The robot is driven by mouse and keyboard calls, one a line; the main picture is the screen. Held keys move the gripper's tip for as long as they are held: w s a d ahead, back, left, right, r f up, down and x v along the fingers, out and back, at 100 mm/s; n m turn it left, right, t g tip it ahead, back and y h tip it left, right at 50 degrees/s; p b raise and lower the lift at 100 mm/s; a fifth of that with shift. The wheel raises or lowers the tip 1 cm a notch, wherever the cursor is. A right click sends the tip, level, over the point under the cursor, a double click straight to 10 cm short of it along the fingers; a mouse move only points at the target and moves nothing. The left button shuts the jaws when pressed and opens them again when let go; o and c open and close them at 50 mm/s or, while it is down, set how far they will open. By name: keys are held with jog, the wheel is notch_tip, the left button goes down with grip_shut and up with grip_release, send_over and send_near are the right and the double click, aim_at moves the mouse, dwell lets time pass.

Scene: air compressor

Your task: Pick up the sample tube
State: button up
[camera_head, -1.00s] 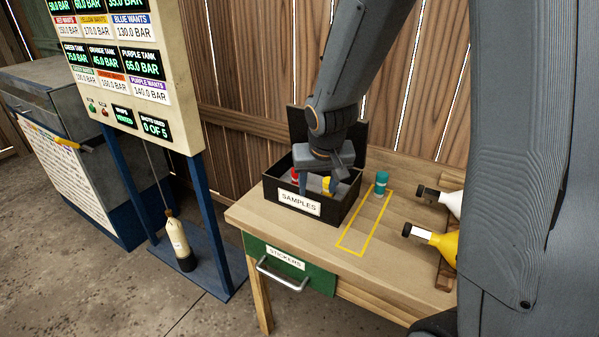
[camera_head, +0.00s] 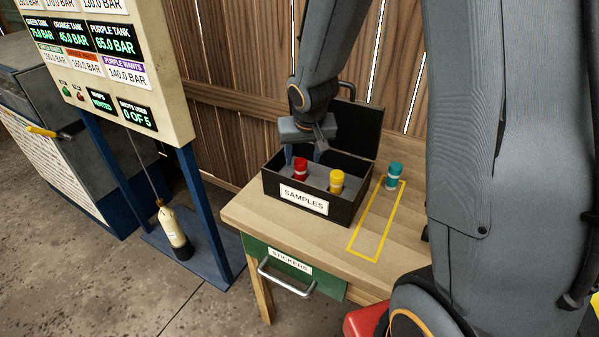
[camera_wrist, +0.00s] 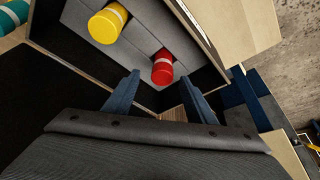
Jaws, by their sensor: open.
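A black box labelled SAMPLES (camera_head: 345,209) stands open on the wooden table. In it are a red-capped tube (camera_head: 300,170) on the left and a yellow-capped tube (camera_head: 336,182) on the right. A teal-capped tube (camera_head: 393,176) stands outside the box, at the far end of a yellow outlined rectangle. My gripper (camera_head: 303,155) is open and empty over the back left of the box, just behind the red tube. In the wrist view its fingers (camera_wrist: 160,95) are apart, with the red tube (camera_wrist: 162,67) just beyond them and the yellow tube (camera_wrist: 107,24) farther left.
The box's raised lid (camera_head: 358,128) stands close beside my gripper. A wooden plank wall (camera_head: 225,60) is behind. A display panel (camera_head: 120,75) is at left. The yellow rectangle (camera_head: 378,222) encloses bare tabletop. A green STICKERS drawer (camera_head: 290,263) is below.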

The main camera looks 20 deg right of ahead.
aim_at(301, 161)
jog(key=b+x, duration=0.1)
jog(key=x, duration=0.3)
jog(key=shift+w+a, duration=0.15)
jog(key=shift+r, duration=0.1)
jog(key=shift+c, duration=0.5)
jog(key=c, duration=1)
jog(key=shift+c, duration=0.2)
